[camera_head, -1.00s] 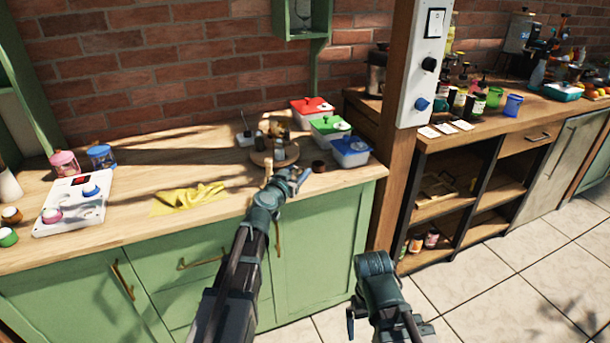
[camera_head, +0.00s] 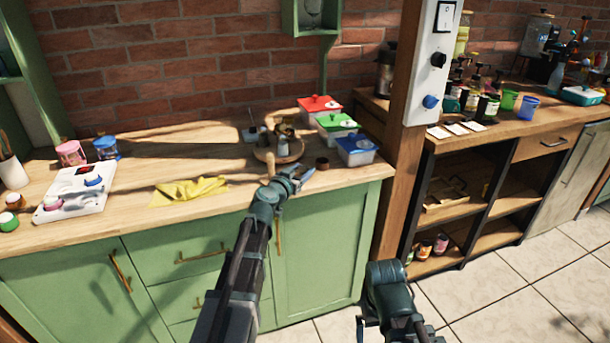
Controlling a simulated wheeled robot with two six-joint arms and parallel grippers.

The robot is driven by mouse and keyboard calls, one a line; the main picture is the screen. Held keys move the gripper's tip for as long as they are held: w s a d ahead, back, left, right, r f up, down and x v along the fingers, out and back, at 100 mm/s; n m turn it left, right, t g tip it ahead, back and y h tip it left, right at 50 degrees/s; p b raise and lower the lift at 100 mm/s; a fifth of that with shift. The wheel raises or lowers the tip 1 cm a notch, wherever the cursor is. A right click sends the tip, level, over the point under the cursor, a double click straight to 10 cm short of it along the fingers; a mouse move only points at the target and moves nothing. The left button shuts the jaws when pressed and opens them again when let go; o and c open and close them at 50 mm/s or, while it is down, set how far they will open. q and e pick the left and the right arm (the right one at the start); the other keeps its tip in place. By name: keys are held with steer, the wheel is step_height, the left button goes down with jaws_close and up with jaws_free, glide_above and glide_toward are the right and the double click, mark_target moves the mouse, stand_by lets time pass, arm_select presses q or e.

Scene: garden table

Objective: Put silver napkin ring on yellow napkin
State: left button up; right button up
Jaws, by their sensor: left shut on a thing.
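The yellow napkin (camera_head: 192,189) lies crumpled on the wooden counter, left of my left gripper. My left gripper (camera_head: 298,178) is over the front of the counter, just in front of the round wooden board, and is shut. It holds a small thing, taken as the silver napkin ring, which is too small and too covered by the fingers to make out clearly. A gap of bare counter separates it from the napkin. Part of my right arm shows at the bottom, with its gripper not visible.
The round board (camera_head: 262,154) carries several small items. A small brown ring-shaped thing (camera_head: 322,163) is beside it. Lidded boxes, including a blue one (camera_head: 356,150), stand behind to the right. A white panel (camera_head: 72,196) lies left of the napkin. A wooden post (camera_head: 400,190) bounds the right.

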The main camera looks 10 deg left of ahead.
mark_target(299, 174)
arm_select(q)
steer(key=shift+f+b, duration=0.25)
steer(key=shift+b, duration=0.05)
steer(key=o, duration=1.3)
steer(key=shift+r, duration=0.1)
arm_select(e)
steer(key=shift+f, duration=0.15)
arm_select(q)
steer(key=shift+s, duration=0.1)
steer(key=v, duration=0.4)
steer(key=p+v, duration=0.1)
steer(key=v, duration=0.4)
steer(key=p+v, duration=0.1)
steer(key=v, duration=0.3)
steer(key=shift+s+a, duration=0.3)
steer(key=shift+a, duration=0.1)
arm_select(e)
steer(key=shift+r, duration=0.85)
arm_select(q)
steer(key=shift+o, duration=0.6)
steer(key=shift+s, duration=0.1)
steer(key=x, duration=0.4)
steer(key=b+x, duration=0.1)
steer(key=x, duration=0.4)
steer(key=shift+d, duration=0.2)
arm_select(e)
steer(key=shift+w+d+f, duration=0.1)
steer(key=shift+w+f, duration=0.25)
steer(key=shift+f, duration=0.1)
